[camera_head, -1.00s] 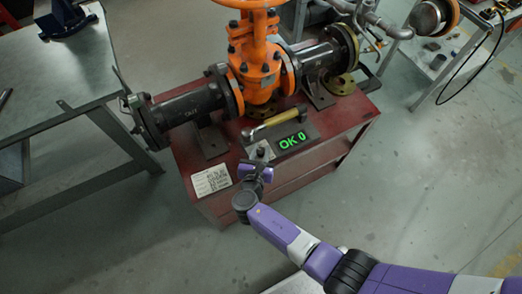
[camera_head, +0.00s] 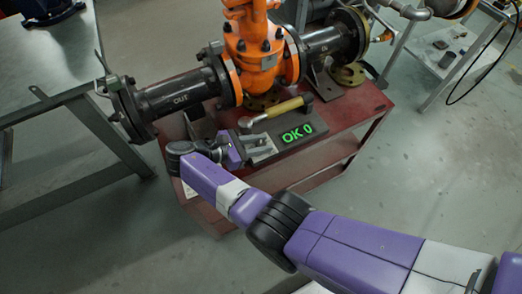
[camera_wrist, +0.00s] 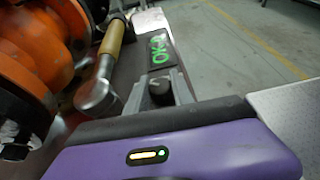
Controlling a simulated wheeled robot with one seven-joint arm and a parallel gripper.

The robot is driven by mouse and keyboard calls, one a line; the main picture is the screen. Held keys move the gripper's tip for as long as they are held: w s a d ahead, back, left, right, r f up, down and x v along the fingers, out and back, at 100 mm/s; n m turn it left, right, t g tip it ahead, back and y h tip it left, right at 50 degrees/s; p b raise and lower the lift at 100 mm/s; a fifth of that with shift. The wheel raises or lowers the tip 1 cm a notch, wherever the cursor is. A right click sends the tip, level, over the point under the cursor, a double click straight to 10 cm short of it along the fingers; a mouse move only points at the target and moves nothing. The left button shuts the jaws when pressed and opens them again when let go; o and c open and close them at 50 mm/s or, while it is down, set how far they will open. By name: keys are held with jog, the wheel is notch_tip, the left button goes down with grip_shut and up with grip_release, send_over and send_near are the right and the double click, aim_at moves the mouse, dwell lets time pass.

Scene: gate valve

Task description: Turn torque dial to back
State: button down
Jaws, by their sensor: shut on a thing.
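The torque dial (camera_wrist: 159,90) is a small dark knob between my fingers in the wrist view. In the head view it is mostly hidden by my fingers. My gripper (camera_head: 258,147) comes in from the left at the left end of the dark tester block. Its two grey fingers (camera_wrist: 160,93) lie on both sides of the dial and are shut on it. The block's green display (camera_head: 297,133) reads "OK 0" and also shows sideways in the wrist view (camera_wrist: 159,49). Which way the dial points cannot be told.
A wrench with a yellowish handle (camera_head: 276,111) lies just behind the display, close to my gripper in the wrist view (camera_wrist: 112,40). The orange gate valve (camera_head: 257,50) and its black pipes stand behind on the red cart (camera_head: 347,112). A metal table (camera_head: 50,65) stands at left.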

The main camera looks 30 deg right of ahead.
aim_at(261, 143)
jog(key=shift+f+m+g+y+b, duration=0.15)
jog(key=shift+m+g+y+b, duration=0.25)
jog(key=shift+m+g+b, duration=1.5)
jog(key=shift+g+b, duration=0.5)
jog(key=shift+b, duration=0.15)
jog(key=c, duration=1.1)
grip_release()
jog(key=shift+r, duration=0.2)
notch_tip(261, 143, up, 20)
jog(key=p, duration=2)
jog(key=shift+f, duration=0.15)
